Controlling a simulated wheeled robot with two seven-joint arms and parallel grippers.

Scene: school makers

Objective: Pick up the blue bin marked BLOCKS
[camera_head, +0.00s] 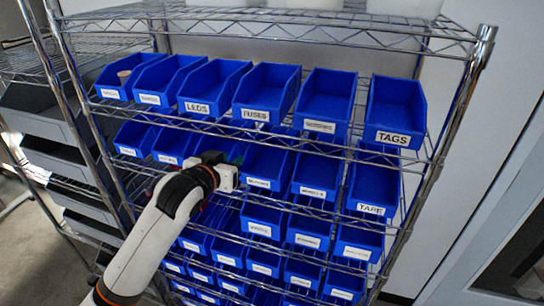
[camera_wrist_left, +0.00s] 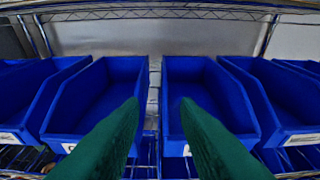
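Blue bins stand in rows on a wire rack. I cannot read the word BLOCKS on any label in the head view, so I cannot tell which bin is marked so. My left gripper (camera_head: 236,160) is at the second row from the top, in front of a bin whose label it hides. In the left wrist view its two green fingers (camera_wrist_left: 159,102) are apart with nothing between them. They point at the gap between a left bin (camera_wrist_left: 78,120) and a right bin (camera_wrist_left: 238,115); their labels are mostly hidden. My right gripper is not in view.
The top row holds bins marked LEDS (camera_head: 213,82), FUSES (camera_head: 268,90) and TAGS (camera_head: 396,108). A TAPE bin (camera_head: 372,190) is at the second row's right end. Wire shelves and a chrome post (camera_head: 440,160) bound the rack. Grey bins (camera_head: 40,112) stand at left.

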